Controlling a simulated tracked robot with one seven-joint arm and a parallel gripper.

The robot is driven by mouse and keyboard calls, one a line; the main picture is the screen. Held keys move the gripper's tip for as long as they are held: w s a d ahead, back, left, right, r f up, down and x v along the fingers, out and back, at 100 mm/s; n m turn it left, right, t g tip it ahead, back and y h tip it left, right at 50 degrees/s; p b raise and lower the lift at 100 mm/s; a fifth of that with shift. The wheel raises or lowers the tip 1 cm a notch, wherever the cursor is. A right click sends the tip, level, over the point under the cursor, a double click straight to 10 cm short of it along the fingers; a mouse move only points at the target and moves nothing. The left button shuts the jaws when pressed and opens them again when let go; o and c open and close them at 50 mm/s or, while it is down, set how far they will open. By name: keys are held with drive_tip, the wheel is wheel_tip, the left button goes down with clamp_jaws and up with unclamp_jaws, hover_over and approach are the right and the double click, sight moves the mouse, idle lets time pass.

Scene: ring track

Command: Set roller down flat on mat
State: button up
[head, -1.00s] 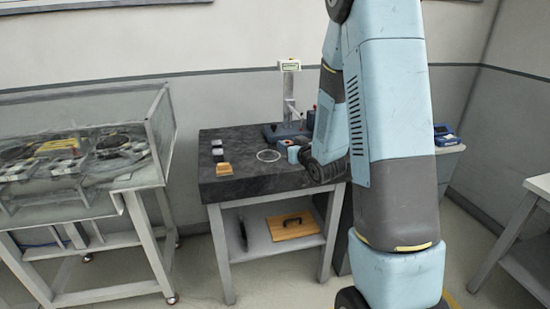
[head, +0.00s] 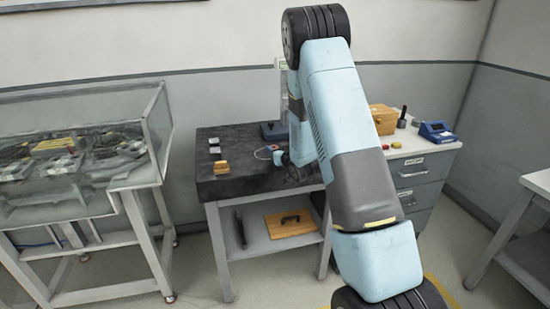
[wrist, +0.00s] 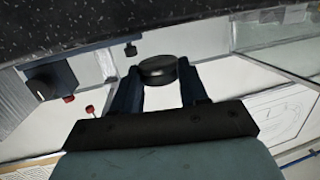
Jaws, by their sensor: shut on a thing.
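The roller (wrist: 158,72) shows in the wrist view as a short dark cylinder with a round end face visible. It sits between the two fingers of my gripper (wrist: 160,82), which is shut on it. The dark speckled tabletop (wrist: 110,22) fills the top of that view, with a gap between it and the roller. In the head view my arm's end is low over the dark table (head: 235,181); the fingers and roller cannot be made out there. I cannot identify the mat in either current view.
Small blocks (head: 214,150) and a wooden block (head: 221,168) stand on the table's left side. A glass case (head: 85,150) stands further left. A drawer cabinet (head: 420,185) at right carries a wooden box (head: 382,119) and a blue device (head: 437,131).

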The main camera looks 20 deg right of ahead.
drive_tip(key=shift+w+f, duration=0.15)
drive_tip(key=shift+f, duration=0.05)
wheel_tip(320, 180, down, 3)
drive_tip(key=shift+w+f, duration=0.15)
drive_tip(key=o, duration=1.3)
drive_tip(key=shift+c, duration=0.2)
